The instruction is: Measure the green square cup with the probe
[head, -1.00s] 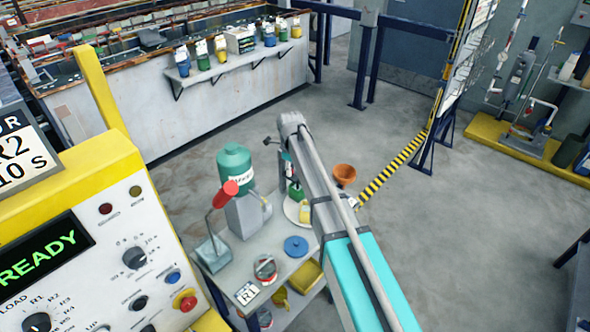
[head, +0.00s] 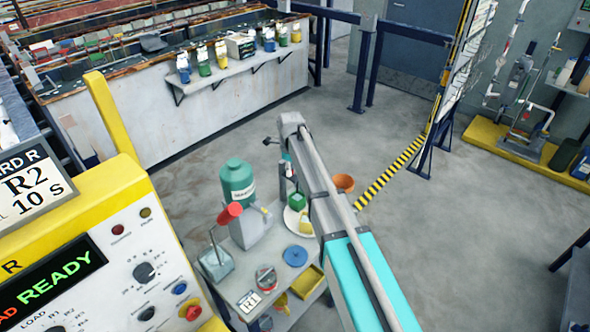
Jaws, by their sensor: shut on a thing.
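My arm reaches out over a small grey work table (head: 262,272) in the head view. My gripper (head: 288,168) hangs from the arm's far end, small and partly hidden by the arm. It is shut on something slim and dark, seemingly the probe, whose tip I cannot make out. A small green cup (head: 297,200) shows just below the gripper, beside a white round dish (head: 291,222). A small yellow item sits by the dish, partly behind my arm. I cannot tell whether the probe touches the green cup.
An orange bowl (head: 343,183) shows beyond my arm. A yellow control panel (head: 105,215) fills the left. Floor is clear to the right.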

